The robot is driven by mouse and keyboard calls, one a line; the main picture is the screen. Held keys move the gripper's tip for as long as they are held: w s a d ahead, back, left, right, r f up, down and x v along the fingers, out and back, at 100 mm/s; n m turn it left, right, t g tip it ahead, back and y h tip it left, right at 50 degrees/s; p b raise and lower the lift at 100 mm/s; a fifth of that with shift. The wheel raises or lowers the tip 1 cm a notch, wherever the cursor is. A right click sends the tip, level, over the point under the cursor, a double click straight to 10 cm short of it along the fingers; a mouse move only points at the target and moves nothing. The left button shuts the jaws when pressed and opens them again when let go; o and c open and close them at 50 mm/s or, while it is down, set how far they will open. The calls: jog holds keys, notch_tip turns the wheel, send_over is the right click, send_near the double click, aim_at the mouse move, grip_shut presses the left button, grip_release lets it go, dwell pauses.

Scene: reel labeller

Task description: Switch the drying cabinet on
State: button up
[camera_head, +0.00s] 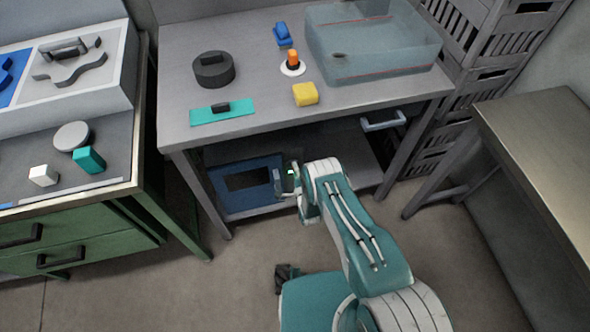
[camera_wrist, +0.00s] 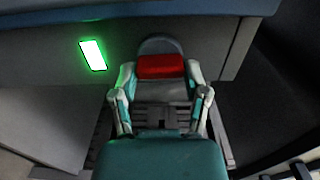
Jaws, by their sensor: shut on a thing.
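The drying cabinet seems to be the blue-framed box (camera_head: 222,195) with a dark window, low under the grey table. In the wrist view, a grey panel under a blue edge (camera_wrist: 60,50) carries a lit green rectangle (camera_wrist: 92,55). To the right of this light is a red switch part (camera_wrist: 160,66) with a dark rounded piece behind it. My gripper (camera_wrist: 161,80) has its fingers on either side of the red part and is shut on it. In the head view my gripper (camera_head: 288,184) is at the cabinet's right side, hiding the switch; a small green glow shows there.
On the table (camera_head: 240,150) above stand a dark round weight (camera_head: 213,70), a teal plate (camera_head: 210,114), a yellow block (camera_head: 305,94), an orange-topped button (camera_head: 292,62) and a clear bin (camera_head: 375,45). A green drawer bench (camera_head: 90,245) stands left, another table (camera_head: 545,140) right.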

jog(key=shift+d+f+m, duration=0.25)
jog(key=shift+m, duration=0.05)
jog(key=o, duration=1.1)
jog(key=shift+o, duration=0.2)
jog(key=shift+r, duration=0.1)
jog(key=shift+a, duration=0.1)
jog(key=v, duration=1.2)
